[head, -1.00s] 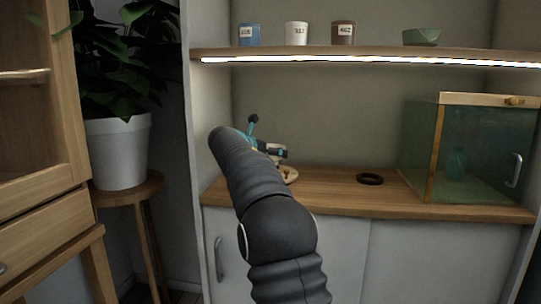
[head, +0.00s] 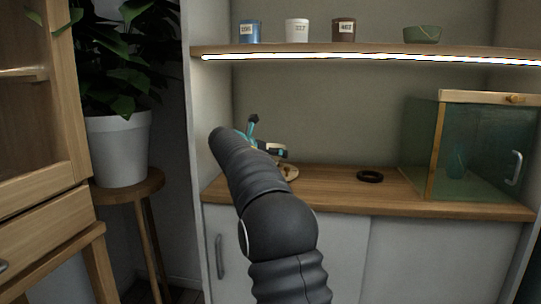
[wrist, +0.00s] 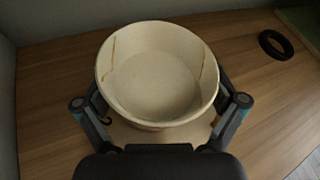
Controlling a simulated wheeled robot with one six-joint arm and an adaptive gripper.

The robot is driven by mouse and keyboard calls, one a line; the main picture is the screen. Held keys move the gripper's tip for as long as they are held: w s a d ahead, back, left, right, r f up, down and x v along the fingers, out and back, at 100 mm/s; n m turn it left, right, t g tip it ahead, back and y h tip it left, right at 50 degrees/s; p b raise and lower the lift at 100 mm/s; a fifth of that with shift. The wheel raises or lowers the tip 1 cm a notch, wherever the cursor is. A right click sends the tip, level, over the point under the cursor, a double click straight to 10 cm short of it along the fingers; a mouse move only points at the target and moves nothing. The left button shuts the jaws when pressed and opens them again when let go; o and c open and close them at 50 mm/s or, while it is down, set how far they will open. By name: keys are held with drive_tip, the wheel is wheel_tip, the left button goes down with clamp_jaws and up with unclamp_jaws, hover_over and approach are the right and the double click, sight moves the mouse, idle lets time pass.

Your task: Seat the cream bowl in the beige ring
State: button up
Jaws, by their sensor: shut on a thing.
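The cream bowl (wrist: 155,83) fills the middle of the wrist view, open side up, with thin gold seams on its inner wall. My gripper (wrist: 160,92) is shut on it, with a finger on either side of its wall. A pale beige flat piece (wrist: 128,134), seemingly the beige ring, shows under the bowl on the wooden counter. The bowl hides most of it, so I cannot tell whether the bowl touches it or is seated. In the head view my gripper (head: 272,151) is at the counter's left end, and a beige edge (head: 290,173) shows beside my arm.
A black ring (head: 370,176) lies on the counter (head: 330,185) to the right; it also shows in the wrist view (wrist: 276,44). A glass case (head: 470,150) stands at the right end. A lit shelf (head: 370,52) with cups and a green bowl (head: 422,35) hangs above.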

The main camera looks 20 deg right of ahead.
drive_tip(key=shift+f, duration=0.65)
drive_tip(key=o, duration=0.9)
drive_tip(key=shift+p+v, duration=0.65)
drive_tip(key=shift+v, duration=3.4)
